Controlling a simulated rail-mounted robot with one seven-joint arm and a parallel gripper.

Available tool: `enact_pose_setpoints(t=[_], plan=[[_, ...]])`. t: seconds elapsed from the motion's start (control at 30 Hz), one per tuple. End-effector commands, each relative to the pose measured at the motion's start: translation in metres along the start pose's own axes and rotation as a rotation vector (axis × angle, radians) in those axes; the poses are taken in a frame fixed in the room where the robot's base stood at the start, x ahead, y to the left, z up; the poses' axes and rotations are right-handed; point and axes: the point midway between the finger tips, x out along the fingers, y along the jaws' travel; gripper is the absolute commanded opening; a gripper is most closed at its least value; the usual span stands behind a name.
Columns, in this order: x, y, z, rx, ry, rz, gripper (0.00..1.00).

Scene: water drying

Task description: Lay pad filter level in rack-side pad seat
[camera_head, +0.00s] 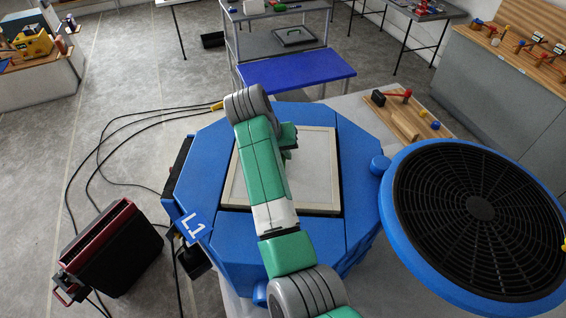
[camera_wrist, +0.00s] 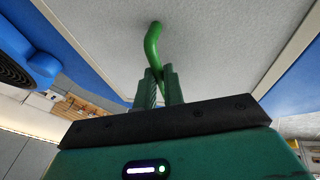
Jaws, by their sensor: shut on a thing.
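The pad filter (camera_head: 314,172) is a pale grey panel in a thin cream frame. In the head view it lies over the square opening in the top of the blue octagonal housing (camera_head: 207,185), marked L1. A dark gap shows along its near edge; I cannot tell whether it rests on the seat below, which it hides. In the wrist view the pad (camera_wrist: 225,45) fills the upper middle. My gripper (camera_wrist: 164,80) is shut on its bent green handle (camera_wrist: 153,45). My arm covers part of the pad in the head view.
A round blue cover with a black grille (camera_head: 480,207) stands close at the housing's right. A black and red case (camera_head: 112,250) and cables are at the left. A blue-topped table (camera_head: 296,69) and a wooden tool board (camera_head: 408,115) lie behind.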

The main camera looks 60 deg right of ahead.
Motion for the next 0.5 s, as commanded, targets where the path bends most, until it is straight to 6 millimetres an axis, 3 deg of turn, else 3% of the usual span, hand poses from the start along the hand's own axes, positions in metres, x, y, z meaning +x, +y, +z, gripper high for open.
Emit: enact_pose_setpoints(t=[0.2,0.5], plan=[[0.034,-0.011,0.011,-0.002,-0.003,0.002,0.0],[0.037,-0.012,0.012,-0.001,-0.002,0.001,0.0]])
